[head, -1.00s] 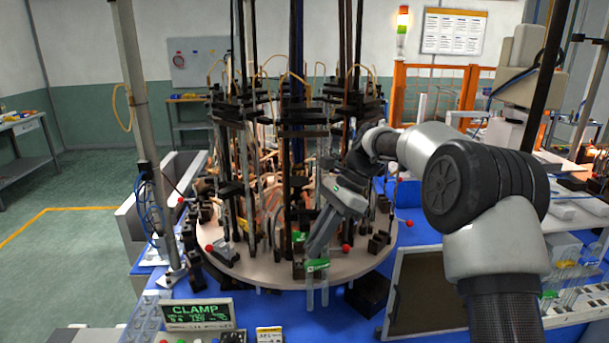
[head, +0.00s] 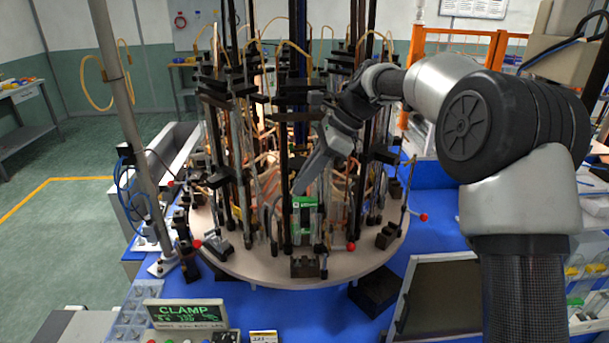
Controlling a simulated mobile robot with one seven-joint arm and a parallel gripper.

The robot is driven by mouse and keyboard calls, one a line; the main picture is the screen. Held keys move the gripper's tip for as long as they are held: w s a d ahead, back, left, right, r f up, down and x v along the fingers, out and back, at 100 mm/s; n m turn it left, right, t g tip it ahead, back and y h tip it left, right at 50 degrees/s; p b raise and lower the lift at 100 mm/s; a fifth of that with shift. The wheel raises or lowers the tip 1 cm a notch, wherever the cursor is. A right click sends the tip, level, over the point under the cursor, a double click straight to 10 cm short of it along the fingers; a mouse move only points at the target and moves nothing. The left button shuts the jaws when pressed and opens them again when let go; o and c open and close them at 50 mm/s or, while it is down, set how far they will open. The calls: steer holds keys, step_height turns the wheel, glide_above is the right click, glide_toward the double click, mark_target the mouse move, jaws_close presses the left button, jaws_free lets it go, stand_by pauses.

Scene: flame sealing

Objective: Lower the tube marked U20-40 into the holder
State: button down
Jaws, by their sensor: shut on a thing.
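My gripper (head: 302,190) reaches down from the upper right to the front of the round machine. It is shut on a green-topped piece (head: 304,203), with clear tube walls hanging below it; I take this to be the tube, but the marking U20-40 is too small to read. The tube hangs about upright at the front rim, in front of dark posts. A black holder block (head: 305,266) sits on the rim just below it. Whether the tube's lower end touches or enters the holder cannot be told.
The pale round table (head: 260,272) carries several black posts, clamps and copper-coloured hoses close around my gripper. Red-knobbed levers (head: 351,246) stand at the rim. A display reading CLAMP (head: 186,313) is at front left. A dark panel (head: 440,300) stands at front right.

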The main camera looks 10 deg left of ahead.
mark_target(304, 198)
steer(key=shift+f+b, duration=0.4)
steer(key=shift+f, duration=3.2)
stand_by(1.0)
steer(key=c, duration=1.7)
jaws_free()
steer(key=shift+o, duration=0.2)
steer(key=shift+r+p, duration=0.5)
steer(key=shift+r, duration=1.75)
